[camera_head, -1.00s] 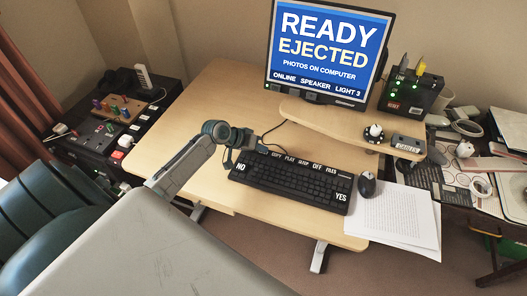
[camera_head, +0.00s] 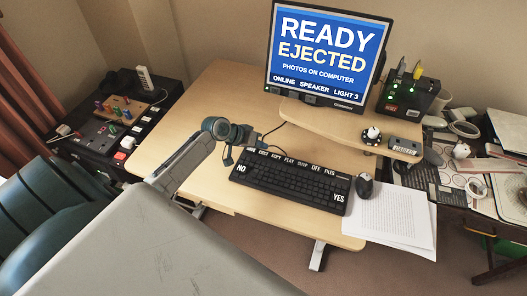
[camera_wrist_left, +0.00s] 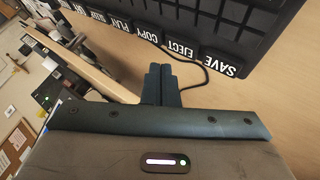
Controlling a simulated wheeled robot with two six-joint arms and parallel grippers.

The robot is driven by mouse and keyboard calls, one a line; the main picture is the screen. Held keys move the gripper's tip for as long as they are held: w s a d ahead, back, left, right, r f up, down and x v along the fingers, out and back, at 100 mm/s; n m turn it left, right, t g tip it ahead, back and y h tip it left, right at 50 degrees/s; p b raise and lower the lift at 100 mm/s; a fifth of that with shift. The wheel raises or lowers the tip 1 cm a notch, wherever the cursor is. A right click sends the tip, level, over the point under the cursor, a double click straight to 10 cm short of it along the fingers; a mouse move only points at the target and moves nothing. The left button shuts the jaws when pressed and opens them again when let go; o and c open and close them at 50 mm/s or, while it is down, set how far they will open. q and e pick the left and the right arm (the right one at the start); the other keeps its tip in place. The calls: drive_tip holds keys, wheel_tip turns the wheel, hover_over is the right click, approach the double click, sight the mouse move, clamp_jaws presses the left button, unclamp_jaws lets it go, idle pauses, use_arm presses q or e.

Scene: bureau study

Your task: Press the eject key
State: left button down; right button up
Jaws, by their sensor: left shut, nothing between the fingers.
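The black keyboard (camera_head: 290,182) lies on the desk, with white-labelled keys along its far edge. The eject key (camera_wrist_left: 181,49) shows its label clearly in the left wrist view, between the save key (camera_wrist_left: 220,62) and the copy key (camera_wrist_left: 147,36). My left gripper (camera_head: 250,146) is by the keyboard's far left corner. Its fingers (camera_wrist_left: 161,72) are shut and empty, just short of the eject key in the left wrist view; a touch is not visible. The monitor (camera_head: 328,50) reads "READY EJECTED, PHOTOS ON COMPUTER". My right gripper is not in view.
A mouse (camera_head: 364,186) and paper sheets (camera_head: 392,222) lie right of the keyboard. A raised shelf (camera_head: 330,124) stands behind it. A black box with green lights (camera_head: 408,95) is at the back right. The desk left of my arm is clear.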

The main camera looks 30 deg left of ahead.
sight(261, 154)
use_arm(q)
wheel_tip(261, 154, up, 4)
drive_tip(key=p, duration=0.3)
drive_tip(key=shift+r, duration=0.1)
idle(0.6)
